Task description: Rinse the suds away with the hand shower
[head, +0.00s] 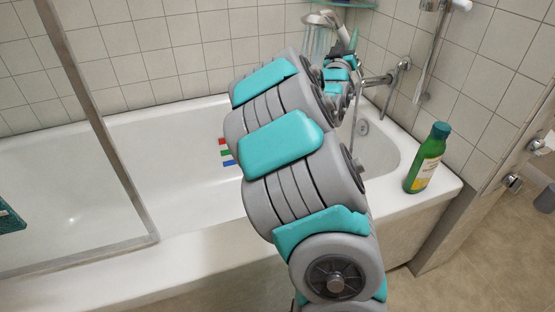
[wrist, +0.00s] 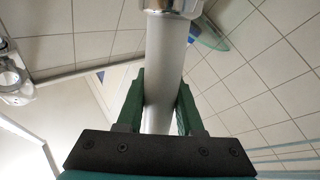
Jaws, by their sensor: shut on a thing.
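The hand shower (head: 325,20) is held up over the right end of the bathtub (head: 180,117), with fine streams of water (head: 316,43) falling from its head. In the wrist view my gripper (wrist: 160,100) is shut on the hand shower's pale grey handle (wrist: 165,60), one green finger on each side. Part of the chrome shower end shows at the top of that view. In the head view my arm hides part of the tub's middle and right. I cannot make out suds clearly on the white tub surface.
A green bottle (head: 427,160) stands on the tub's right front corner. Small red, green and blue pieces (head: 227,152) show in the tub beside my arm. A metal-framed screen (head: 110,160) crosses the tub's left part. A wall mixer tap (head: 377,80) is at the right.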

